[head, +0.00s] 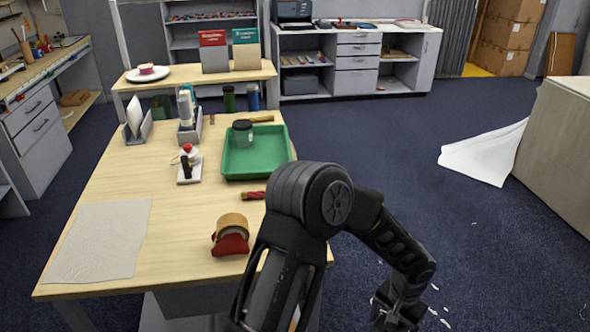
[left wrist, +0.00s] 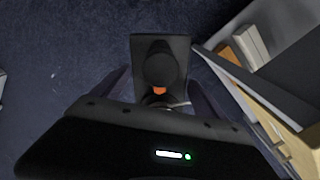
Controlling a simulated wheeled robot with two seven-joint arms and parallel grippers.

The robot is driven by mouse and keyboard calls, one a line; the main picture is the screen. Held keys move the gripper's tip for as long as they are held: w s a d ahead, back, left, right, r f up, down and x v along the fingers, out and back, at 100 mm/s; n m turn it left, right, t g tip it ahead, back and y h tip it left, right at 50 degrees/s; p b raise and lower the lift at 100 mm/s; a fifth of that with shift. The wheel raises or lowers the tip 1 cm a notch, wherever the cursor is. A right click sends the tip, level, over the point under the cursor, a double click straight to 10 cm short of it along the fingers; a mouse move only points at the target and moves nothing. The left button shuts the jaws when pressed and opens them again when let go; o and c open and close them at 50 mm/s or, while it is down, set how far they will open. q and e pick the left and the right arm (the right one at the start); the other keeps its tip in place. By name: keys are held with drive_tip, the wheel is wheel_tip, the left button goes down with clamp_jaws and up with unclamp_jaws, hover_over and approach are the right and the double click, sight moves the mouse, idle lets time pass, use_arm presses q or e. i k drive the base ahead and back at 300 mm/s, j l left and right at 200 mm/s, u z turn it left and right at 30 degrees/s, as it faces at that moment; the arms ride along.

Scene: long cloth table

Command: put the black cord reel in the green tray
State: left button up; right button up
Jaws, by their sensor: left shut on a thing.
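The black cord reel (left wrist: 160,68), a dark block with a round hub and a small orange part, is between the fingers of my left gripper (left wrist: 160,92) in the left wrist view. The gripper is shut on it, above the dark blue floor. In the head view my left arm bends over the table's right edge, and its gripper (head: 398,312) is low at the bottom, right of the table; the reel cannot be made out there. My right gripper is not in view.
On the wooden table (head: 150,190) a tape roll on a red holder (head: 231,235) stands near the front, with a red-handled tool (head: 252,195) close to the tray's near edge. A white stand (head: 189,168) is left of the tray. Most of the tray's floor is free.

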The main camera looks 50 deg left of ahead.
sight(264, 151)
drive_tip(key=i+z, duration=0.3)
drive_tip(key=i, duration=0.25)
drive_tip(key=i+z, duration=0.35)
drive_tip(key=i, duration=0.15)
drive_tip(key=i+u, duration=0.35)
drive_tip(key=i+l+u, duration=0.1)
drive_tip(key=i+u, duration=0.25)
drive_tip(key=i+j+u, duration=0.15)
drive_tip(key=u, duration=0.25)
drive_tip(key=i+u, duration=0.25)
drive_tip(key=u, duration=0.15)
drive_tip(key=i+u, duration=0.25)
drive_tip(key=u, duration=0.2)
drive_tip(key=i+u, duration=0.25)
drive_tip(key=u, duration=0.15)
drive_tip(key=i+l+u, duration=0.2)
drive_tip(key=u, duration=0.2)
drive_tip(key=i+u, duration=0.35)
drive_tip(key=i, duration=0.15)
drive_tip(key=z, duration=0.4)
